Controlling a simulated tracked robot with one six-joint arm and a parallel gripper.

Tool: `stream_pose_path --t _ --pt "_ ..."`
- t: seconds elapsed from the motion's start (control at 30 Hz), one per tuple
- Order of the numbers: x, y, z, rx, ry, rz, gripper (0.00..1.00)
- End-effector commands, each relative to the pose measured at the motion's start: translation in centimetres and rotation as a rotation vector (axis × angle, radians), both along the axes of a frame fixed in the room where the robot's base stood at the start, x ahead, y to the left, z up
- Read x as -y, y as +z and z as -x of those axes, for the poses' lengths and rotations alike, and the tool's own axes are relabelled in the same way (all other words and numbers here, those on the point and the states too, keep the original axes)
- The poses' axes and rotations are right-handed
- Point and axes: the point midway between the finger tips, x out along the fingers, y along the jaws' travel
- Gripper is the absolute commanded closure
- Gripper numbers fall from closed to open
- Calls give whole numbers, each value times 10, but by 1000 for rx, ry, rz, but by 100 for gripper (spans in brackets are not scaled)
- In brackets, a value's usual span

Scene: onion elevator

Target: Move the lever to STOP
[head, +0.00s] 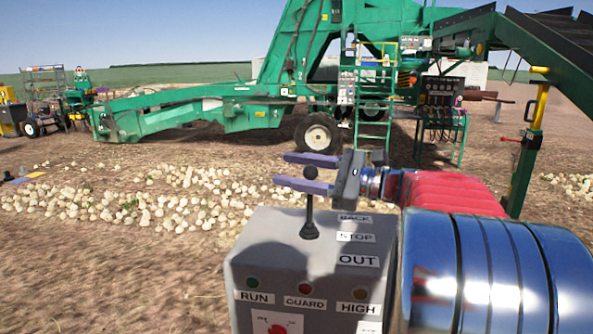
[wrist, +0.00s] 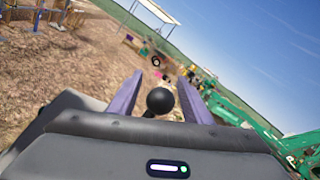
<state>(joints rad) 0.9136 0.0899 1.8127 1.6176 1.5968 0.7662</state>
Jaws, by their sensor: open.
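The lever (head: 309,205) is a dark stick with a round black knob on top of a grey control box (head: 250,265). It stands about upright. The labels BACK, STOP (head: 356,237) and OUT run down the right of the box top; I cannot tell which one the lever is set at. My gripper (head: 286,170) is open, its two purple fingers level with the knob and on either side of it. In the wrist view the black knob (wrist: 160,100) sits between the fingers, with a gap on each side.
The box front has RUN, GUARD and HIGH lamps and a red dial (head: 277,325). Behind stands a large green machine (head: 200,110) with a ladder and wheels. Onions (head: 120,205) lie in rows on bare soil. The air left of the box is clear.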

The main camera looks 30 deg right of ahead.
Motion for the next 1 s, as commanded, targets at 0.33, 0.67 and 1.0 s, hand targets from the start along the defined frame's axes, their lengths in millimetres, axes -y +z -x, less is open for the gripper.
stream_pose_path --t 0.33,0.67,1.0 --pt "4 0 5 1 0 1 56" --pt "31 -3 39 1 -3 0 56" --pt "65 -6 81 0 -2 0 56"
